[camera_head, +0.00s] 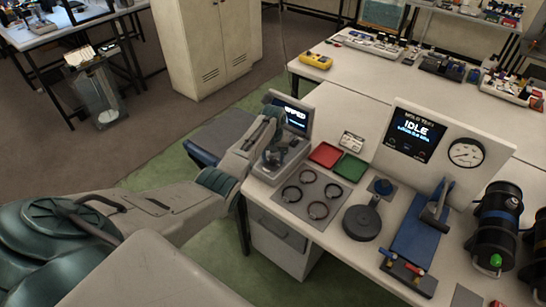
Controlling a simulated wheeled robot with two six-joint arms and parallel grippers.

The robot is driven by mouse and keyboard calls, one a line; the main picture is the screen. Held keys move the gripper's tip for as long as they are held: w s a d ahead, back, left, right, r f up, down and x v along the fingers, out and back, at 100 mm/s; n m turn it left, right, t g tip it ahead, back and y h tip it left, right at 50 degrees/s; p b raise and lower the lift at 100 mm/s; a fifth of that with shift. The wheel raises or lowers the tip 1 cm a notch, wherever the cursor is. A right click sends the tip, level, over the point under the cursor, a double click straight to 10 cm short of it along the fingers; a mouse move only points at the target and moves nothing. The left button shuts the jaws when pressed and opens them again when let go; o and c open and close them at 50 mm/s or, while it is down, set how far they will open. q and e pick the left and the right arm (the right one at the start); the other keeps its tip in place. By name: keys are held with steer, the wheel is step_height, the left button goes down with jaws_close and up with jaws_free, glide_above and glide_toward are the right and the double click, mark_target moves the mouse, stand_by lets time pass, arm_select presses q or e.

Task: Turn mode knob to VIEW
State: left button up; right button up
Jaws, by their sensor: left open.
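A small grey device with a lit screen (292,114) stands at the left end of the near bench. Its screen lettering is too small to read surely. My left gripper (268,136) is open in front of this device and covers part of its lower front. I cannot tell whether it touches the device. No mode knob or VIEW marking can be made out; the knob may be hidden by my gripper or too small to see. My right gripper is not in view.
On the bench (312,222) are a red tray (325,154), a green tray (350,167), a grey plate with several rings (293,178), a round dark base (362,222) and a blue fixture (417,235). Behind stands a panel reading IDLE (412,136) with a gauge (466,153). Black cylinders (497,228) stand right.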

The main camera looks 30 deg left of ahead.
arm_select(q)
steer(key=c, duration=1)
steer(key=n+p, duration=0.1)
steer(key=n, duration=0.1)
steer(key=shift+r+n+p, duration=0.15)
steer(key=shift+n+p, duration=0.15)
steer(key=shift+n, duration=0.1)
steer(key=n+p, duration=0.1)
steer(key=n, duration=0.3)
steer(key=shift+p, duration=0.35)
steer(key=n, duration=0.5)
steer(key=shift+p, duration=0.4)
steer(key=n, duration=0.6)
